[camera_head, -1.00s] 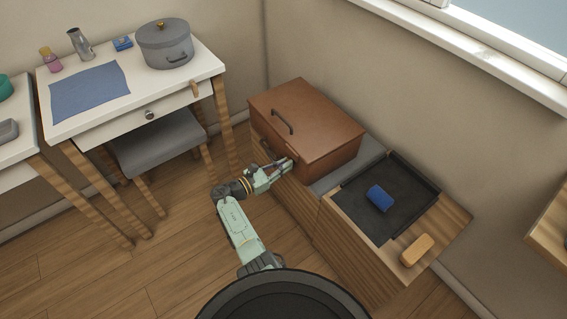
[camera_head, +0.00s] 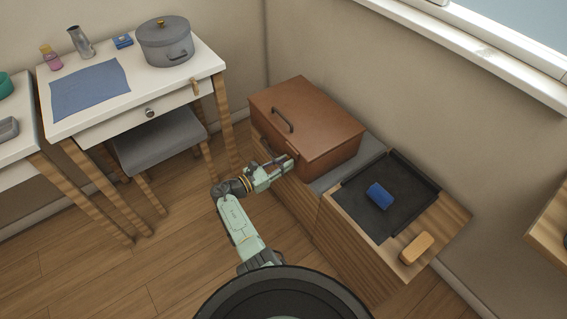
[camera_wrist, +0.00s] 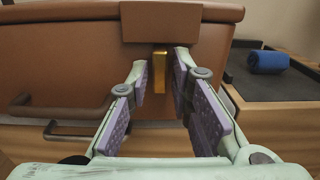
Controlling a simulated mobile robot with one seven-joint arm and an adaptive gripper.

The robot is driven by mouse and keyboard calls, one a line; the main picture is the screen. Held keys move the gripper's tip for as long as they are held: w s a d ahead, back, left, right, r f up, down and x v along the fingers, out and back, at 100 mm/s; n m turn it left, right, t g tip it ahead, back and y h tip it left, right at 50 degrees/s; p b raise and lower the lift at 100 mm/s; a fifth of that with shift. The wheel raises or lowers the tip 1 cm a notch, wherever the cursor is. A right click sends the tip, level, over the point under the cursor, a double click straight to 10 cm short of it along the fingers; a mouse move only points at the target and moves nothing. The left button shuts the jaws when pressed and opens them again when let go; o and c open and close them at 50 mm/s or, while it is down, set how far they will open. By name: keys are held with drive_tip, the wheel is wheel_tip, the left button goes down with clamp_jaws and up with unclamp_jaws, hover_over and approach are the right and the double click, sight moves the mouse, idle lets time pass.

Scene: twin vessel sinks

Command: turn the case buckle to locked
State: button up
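The brown case (camera_head: 310,120) stands closed on the wooden bench, and its front face (camera_wrist: 60,60) fills much of the wrist view. A brown flap (camera_wrist: 160,22) comes down from the lid at the middle of the front. Below it is a small gold buckle (camera_wrist: 159,72), upright in the wrist view. My gripper (camera_head: 286,164) is at the case front. In the wrist view my gripper (camera_wrist: 161,75) is open, with one purple-padded finger on each side of the buckle and visible gaps between. The buckle is too small to make out in the head view.
A dark handle (camera_wrist: 60,110) is on the case front, left of my gripper. To the right are a grey cushion (camera_head: 350,168), a black tray (camera_head: 358,205) with a blue roll (camera_head: 380,197), and a yellow block (camera_head: 416,249). A grey stool (camera_head: 160,145) stands left.

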drive_tip(key=v, duration=1.2)
drive_tip(key=shift+w, duration=0.1)
